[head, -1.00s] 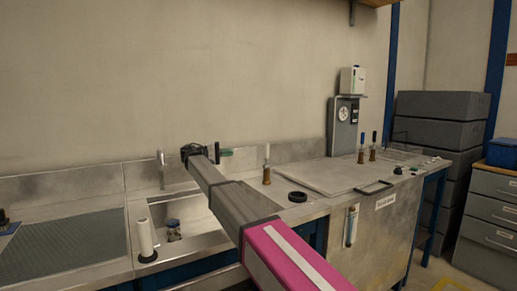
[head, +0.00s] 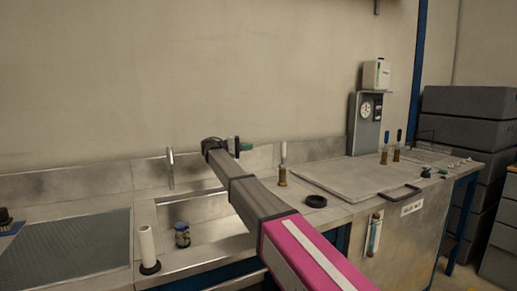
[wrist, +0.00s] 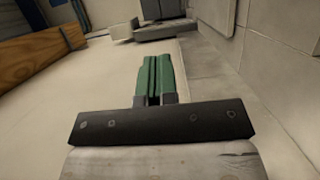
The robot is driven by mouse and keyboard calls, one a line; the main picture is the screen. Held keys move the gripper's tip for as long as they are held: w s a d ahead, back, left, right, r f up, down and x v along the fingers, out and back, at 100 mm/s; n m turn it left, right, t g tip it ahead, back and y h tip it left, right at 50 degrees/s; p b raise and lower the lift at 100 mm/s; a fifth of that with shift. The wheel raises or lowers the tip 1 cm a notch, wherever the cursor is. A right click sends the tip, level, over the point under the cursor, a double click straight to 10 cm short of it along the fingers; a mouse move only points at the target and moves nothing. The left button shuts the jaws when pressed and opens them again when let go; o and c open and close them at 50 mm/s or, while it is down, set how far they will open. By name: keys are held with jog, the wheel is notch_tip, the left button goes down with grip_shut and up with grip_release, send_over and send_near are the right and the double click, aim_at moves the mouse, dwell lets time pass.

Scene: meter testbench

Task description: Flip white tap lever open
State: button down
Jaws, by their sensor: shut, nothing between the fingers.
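The white tap lever (head: 283,151) stands upright on a brass tap (head: 282,177) at the back of the steel bench, right of the sink. My gripper (head: 247,147) is left of the lever in the head view, at about its height, with clear space between them in the picture. Its depth relative to the lever is hard to tell. In the wrist view, the green fingers (wrist: 155,75) lie side by side, shut and empty. I cannot make out the lever in the wrist view.
Two more taps, one with a blue lever (head: 386,140) and one with a black lever (head: 398,137), stand farther right. A gauge panel (head: 366,115) rises behind the bench. A faucet (head: 170,168) stands behind the sink. A black ring (head: 316,201) lies on the bench front.

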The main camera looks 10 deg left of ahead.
aim_at(283, 155)
jog(key=d, duration=1.2)
jog(key=shift+w, duration=0.2)
jog(key=shift+d, duration=0.1)
jog(key=shift+s, duration=0.1)
